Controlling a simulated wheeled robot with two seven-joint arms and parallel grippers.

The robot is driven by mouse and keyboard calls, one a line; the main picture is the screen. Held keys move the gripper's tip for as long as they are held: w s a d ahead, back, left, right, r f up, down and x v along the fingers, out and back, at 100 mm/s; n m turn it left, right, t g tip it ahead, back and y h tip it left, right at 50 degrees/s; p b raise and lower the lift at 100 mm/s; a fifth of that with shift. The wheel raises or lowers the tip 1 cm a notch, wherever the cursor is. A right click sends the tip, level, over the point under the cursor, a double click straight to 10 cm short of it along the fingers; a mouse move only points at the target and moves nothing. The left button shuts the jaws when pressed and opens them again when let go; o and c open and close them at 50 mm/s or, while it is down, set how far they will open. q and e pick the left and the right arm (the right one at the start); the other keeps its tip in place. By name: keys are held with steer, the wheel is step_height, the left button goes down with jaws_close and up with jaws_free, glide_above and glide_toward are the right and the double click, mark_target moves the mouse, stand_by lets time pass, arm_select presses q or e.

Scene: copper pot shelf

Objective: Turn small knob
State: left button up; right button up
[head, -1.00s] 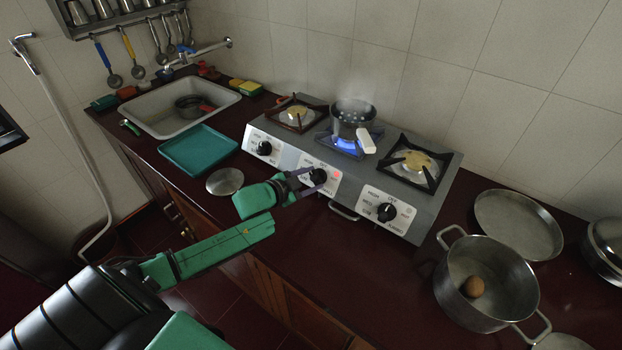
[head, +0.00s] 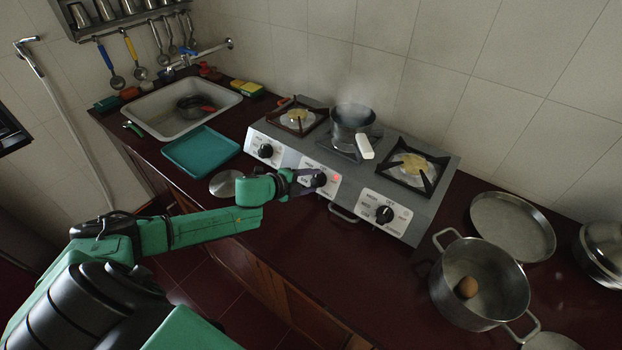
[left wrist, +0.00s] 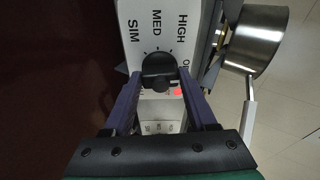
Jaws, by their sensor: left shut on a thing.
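The stove (head: 272,131) has three black knobs along its white front panels. My left gripper (head: 311,180) is shut on the middle knob (head: 319,180), with a finger on either side of it. In the left wrist view the black knob (left wrist: 159,70) sits between the purple fingers of my left gripper (left wrist: 160,86). Labels SIM, MED and HIGH show around it, and a red light glows beside it. A small pot (head: 351,124) with a white handle steams on the middle burner; no blue flame shows under it. My right gripper is not in view.
The left knob (head: 265,151) and right knob (head: 384,214) flank the held one. A teal tray (head: 200,151) and a round lid (head: 226,183) lie left of the stove. A large pot (head: 483,318) holding an egg stands at right, near a round pan (head: 512,226).

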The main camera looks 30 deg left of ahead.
arm_select(q)
steer(key=shift+m, duration=0.6)
steer(key=o, duration=1.4)
steer(key=shift+c, duration=0.2)
steer(key=p+v, duration=0.3)
steer(key=v, duration=1.1)
steer(key=shift+s+r+p, duration=0.15)
steer(key=shift+r+p, duration=0.15)
steer(key=shift+a, duration=0.1)
